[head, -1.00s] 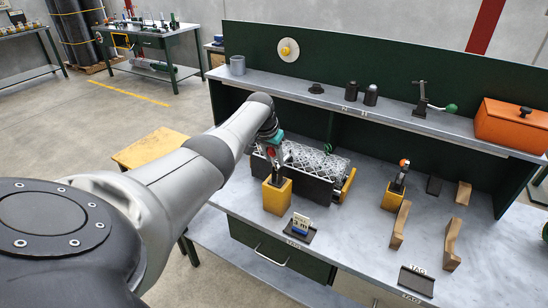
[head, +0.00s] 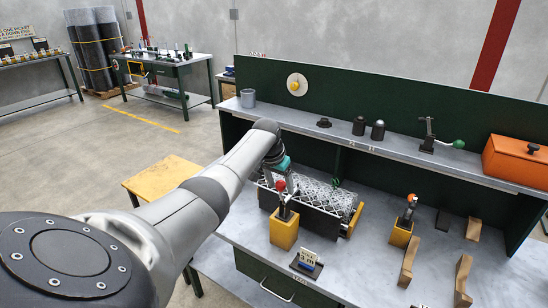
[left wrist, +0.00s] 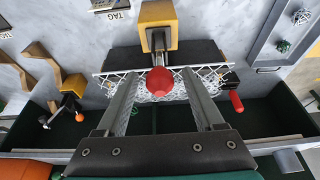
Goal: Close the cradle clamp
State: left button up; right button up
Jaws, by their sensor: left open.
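The cradle (head: 318,222) is a dark trough on the workbench with a roll of silvery chainlink mesh (head: 318,193) lying in it. The clamp stands on a yellow block (head: 284,232) at the cradle's near side, with its red-knobbed handle (head: 281,186) sticking up. The yellow block also shows in the left wrist view (left wrist: 157,14). My left gripper (left wrist: 158,76) is open. The red knob (left wrist: 158,84) appears between its two fingers, with a gap on both sides. The gripper's far side is hidden in the head view. My right gripper is out of view.
A second yellow block (head: 400,236) with an orange-knobbed handle stands to the right. A tag holder (head: 306,264) sits near the front edge. A shelf (head: 350,135) with an orange box (head: 515,162) runs along the back.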

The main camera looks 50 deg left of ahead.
pick_arm(q)
jog(key=v, duration=1.1)
jog(key=shift+r+p, duration=0.25)
jog(key=shift+p, duration=0.05)
